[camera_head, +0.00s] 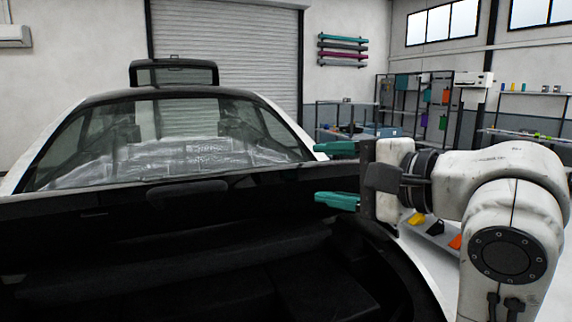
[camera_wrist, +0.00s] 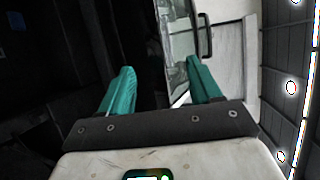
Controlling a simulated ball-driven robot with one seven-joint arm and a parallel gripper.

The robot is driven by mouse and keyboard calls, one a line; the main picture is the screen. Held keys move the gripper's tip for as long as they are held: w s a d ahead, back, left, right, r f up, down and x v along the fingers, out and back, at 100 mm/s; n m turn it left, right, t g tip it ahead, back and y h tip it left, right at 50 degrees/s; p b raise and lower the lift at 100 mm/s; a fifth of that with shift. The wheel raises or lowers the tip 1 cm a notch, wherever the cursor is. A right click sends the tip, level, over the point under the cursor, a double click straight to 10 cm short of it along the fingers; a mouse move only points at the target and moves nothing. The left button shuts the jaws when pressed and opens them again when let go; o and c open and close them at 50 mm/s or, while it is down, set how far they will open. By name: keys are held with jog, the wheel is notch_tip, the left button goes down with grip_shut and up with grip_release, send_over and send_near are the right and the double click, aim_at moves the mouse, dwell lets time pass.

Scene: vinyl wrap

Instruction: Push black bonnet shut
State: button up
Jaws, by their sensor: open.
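The black bonnet (camera_head: 90,225) appears as a wide dark panel below the windscreen in the head view. Dark on dark, its exact edges and angle are hard to tell. A dark open cavity (camera_head: 180,285) lies below it in the foreground. My gripper (camera_head: 336,173) is at the right of the bonnet, its two teal fingers apart, one above the other, pointing left. Nothing is between them. In the wrist view my gripper (camera_wrist: 162,72) is also open and empty, with dark surfaces to its left. I cannot tell whether a finger touches the bonnet.
The windscreen (camera_head: 170,140) stands behind the bonnet. Shelves (camera_head: 415,105) stand at the back right, and a low shelf (camera_head: 435,238) with coloured items lies behind my arm. A roller door (camera_head: 225,50) closes the back wall.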

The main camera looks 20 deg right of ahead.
aim_at(281, 167)
jog(key=p+x, duration=0.1)
jog(key=x, duration=0.9)
jog(key=shift+w+a, duration=0.1)
jog(key=shift+w, duration=0.2)
grip_shut()
